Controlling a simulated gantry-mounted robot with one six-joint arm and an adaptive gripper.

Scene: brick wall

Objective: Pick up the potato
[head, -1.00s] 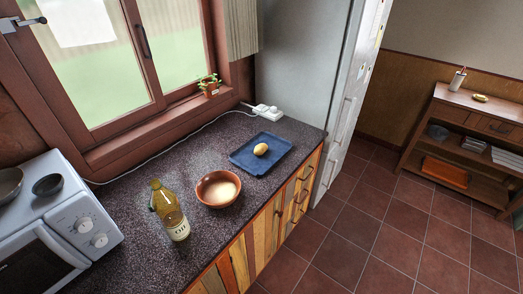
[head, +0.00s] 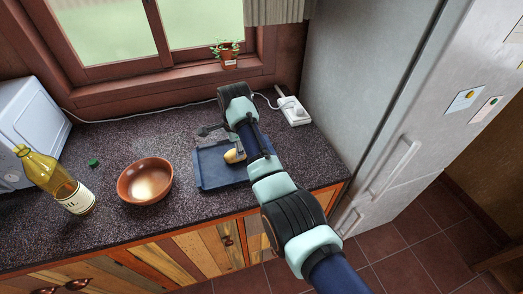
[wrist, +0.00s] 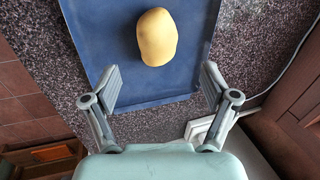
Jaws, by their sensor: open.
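The potato (head: 233,156) is yellow and oval and lies on the blue tray (head: 210,176) on the counter. In the head view my arm hides part of the tray and my gripper (head: 212,134) is above the tray's far left part, partly hidden. In the wrist view the potato (wrist: 157,37) lies on the tray (wrist: 95,28), beyond my fingertips and roughly centred between them. My gripper (wrist: 161,82) is open and empty, its two fingers apart and not touching the potato.
A brown bowl (head: 145,182) and an oil bottle (head: 57,182) stand left of the tray, with a small green item (head: 93,163) between them. A white power strip (head: 293,110) and cable lie behind right. The fridge (head: 365,85) stands at the right.

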